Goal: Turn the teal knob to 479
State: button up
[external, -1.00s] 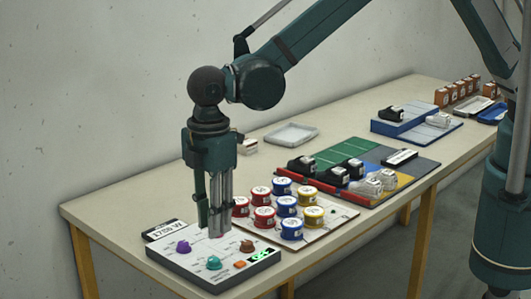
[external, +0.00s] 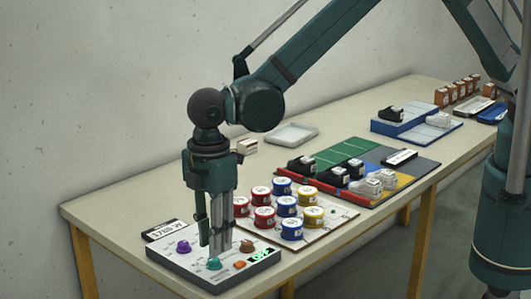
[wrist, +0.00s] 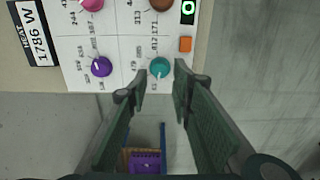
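The teal knob (external: 214,264) sits at the front of the white control panel (external: 185,262). It also shows in the wrist view (wrist: 159,67), with a pale pointer mark and small printed numbers around it, too small to read surely. My gripper (external: 213,249) points straight down just over the teal knob. In the wrist view my gripper (wrist: 160,84) is open, its two fingers spread with the knob between and slightly beyond the tips. I cannot tell whether the fingers touch the knob. A small display (wrist: 188,10) with green figures is partly cut off.
A purple knob (wrist: 101,66), a pink knob (wrist: 91,4), a brown knob (wrist: 160,4) and an orange button (wrist: 185,44) are close by on the panel. A label reading 1786 W (wrist: 37,42) stands at its edge. Several round tins (external: 286,206) stand behind to the right.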

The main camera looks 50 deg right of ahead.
aim_at(214, 259)
jog(key=shift+f, duration=1.8)
jog(key=c, duration=0.6)
